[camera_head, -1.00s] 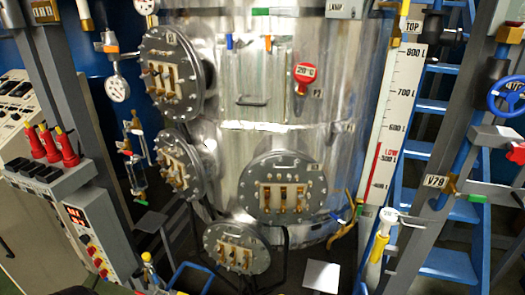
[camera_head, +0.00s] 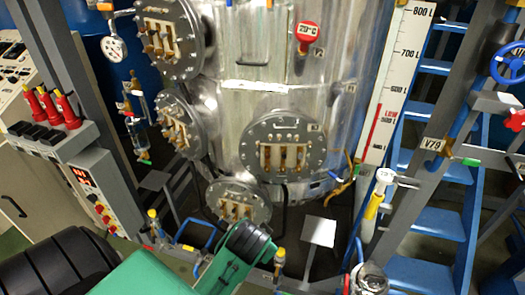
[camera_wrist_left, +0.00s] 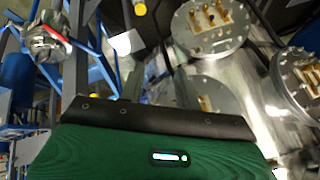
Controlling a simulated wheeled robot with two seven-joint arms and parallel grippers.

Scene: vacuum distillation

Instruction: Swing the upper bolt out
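The steel vessel (camera_head: 330,95) carries several round flanged hatches. They are the upper left hatch (camera_head: 193,18), the middle left one (camera_head: 166,108), the right one (camera_head: 285,128) and the bottom one (camera_head: 237,188). Each has a pale plate with brass-coloured bolt-like pieces; those on the right hatch (camera_head: 285,157) stand upright side by side. I cannot tell which piece is the upper bolt. A green and black part of my arm enters from the bottom in the head view, below the bottom hatch. In the left wrist view a green housing fills the lower part; no fingertips show. Neither gripper is visible.
A level scale (camera_head: 395,90) and blue steps (camera_head: 440,222) stand right of the vessel. A control panel with red handles (camera_head: 67,110) stands left. A white square plate (camera_head: 318,231), blue pipes and a round metal fitting (camera_head: 370,278) are low in front.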

